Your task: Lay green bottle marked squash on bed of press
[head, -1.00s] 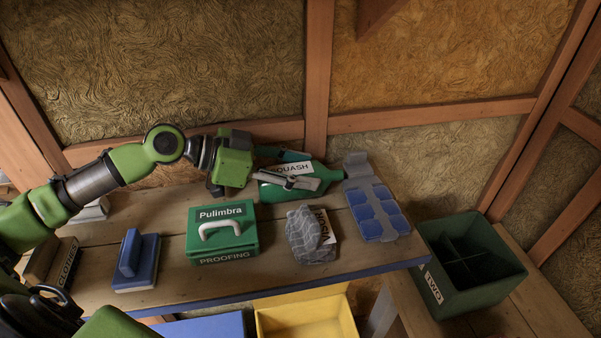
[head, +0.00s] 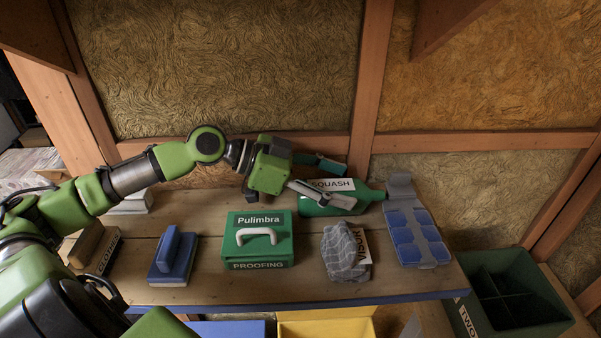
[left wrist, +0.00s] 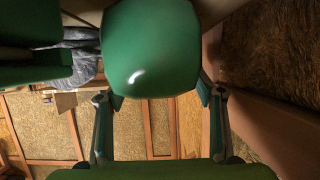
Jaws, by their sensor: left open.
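The green bottle (head: 372,194) with a white SQUASH label lies on its side at the back of the bench, its neck to the right. My left gripper (head: 324,180) is open at the bottle's left part, one finger behind it and one in front. In the left wrist view the bottle's rounded green end (left wrist: 150,50) fills the space between the open fingers (left wrist: 160,98), with narrow gaps at the sides. I cannot pick out a press for certain. My right gripper is not in view.
On the wooden bench are a blue handled block (head: 172,258), a green Pulimbra case (head: 258,248), a grey cloth bundle (head: 343,252) and a blue-celled tray (head: 418,236). A dark green divided crate (head: 510,290) stands lower right. The insulated wall is close behind the bottle.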

